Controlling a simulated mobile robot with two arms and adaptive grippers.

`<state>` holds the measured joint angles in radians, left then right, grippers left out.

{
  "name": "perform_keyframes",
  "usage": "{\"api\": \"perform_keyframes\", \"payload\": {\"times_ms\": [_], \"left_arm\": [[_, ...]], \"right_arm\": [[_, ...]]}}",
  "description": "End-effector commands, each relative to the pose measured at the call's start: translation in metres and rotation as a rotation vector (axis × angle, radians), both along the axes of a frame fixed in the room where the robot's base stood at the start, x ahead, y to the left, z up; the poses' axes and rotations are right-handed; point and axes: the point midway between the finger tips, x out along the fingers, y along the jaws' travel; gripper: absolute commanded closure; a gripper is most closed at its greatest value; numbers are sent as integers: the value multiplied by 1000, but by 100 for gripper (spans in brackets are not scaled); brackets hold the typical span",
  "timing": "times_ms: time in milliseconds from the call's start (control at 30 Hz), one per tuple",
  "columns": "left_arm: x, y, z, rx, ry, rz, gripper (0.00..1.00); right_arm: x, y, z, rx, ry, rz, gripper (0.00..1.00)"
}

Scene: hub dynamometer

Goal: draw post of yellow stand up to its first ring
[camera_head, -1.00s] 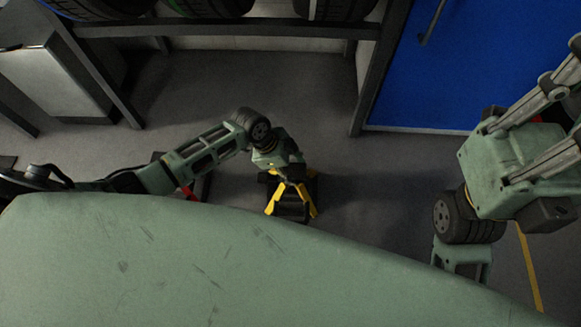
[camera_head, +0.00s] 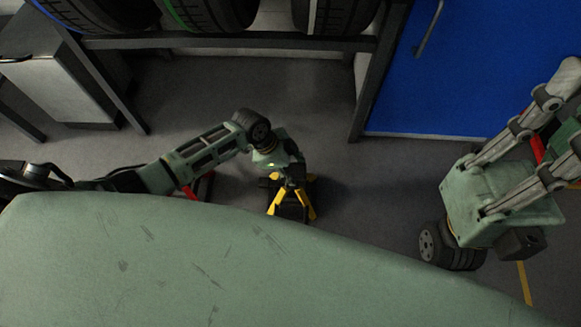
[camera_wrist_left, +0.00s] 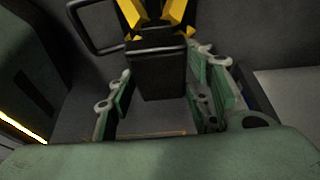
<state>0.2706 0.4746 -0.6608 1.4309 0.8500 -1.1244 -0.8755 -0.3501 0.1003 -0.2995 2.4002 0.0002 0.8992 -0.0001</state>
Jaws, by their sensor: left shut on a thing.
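The yellow stand (camera_head: 277,200) is on the floor just beyond my green body, with splayed yellow legs and dark parts between and around them. My left gripper (camera_head: 292,181) is over the top of the stand, shut on its dark post. In the left wrist view, the dark block-like head of the post (camera_wrist_left: 160,72) lies between the two green fingers, with the yellow legs (camera_wrist_left: 172,12) behind it. The post's rings cannot be made out. My right arm is at the right; its gripper fingers do not show.
A rack with tyres (camera_head: 208,14) stands at the back, with a grey cabinet (camera_head: 62,88) at the left. A blue door (camera_head: 440,75) is at the back right. Something red (camera_head: 190,192) sits on the floor left of the stand. The floor right of the stand is clear.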

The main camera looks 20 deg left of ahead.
Motion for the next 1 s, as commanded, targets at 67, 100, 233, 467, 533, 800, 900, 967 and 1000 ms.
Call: {"api": "perform_keyframes", "payload": {"times_ms": [67,100,233,467,533,800,900,967,1000], "left_arm": [[0,0,0,0,1,-1,100],[0,0,0,0,1,-1,100],[0,0,0,0,1,-1,100],[0,0,0,0,0,-1,37],[0,0,0,0,0,-1,34],[0,0,0,0,0,0,34],[0,3,5,0,-1,-1,34],[0,5,12,0,-2,0,34],[-1,8,17,0,-4,-1,34]], "right_arm": [[0,0,-1,1,2,1,100],[0,0,-1,0,2,1,100],[0,0,-1,0,1,1,100],[0,0,-1,0,1,1,100],[0,0,-1,0,1,1,100],[0,0,0,1,-2,0,100],[0,0,0,1,-3,0,100],[0,0,0,1,-2,0,100],[0,0,0,1,-2,0,100]]}}
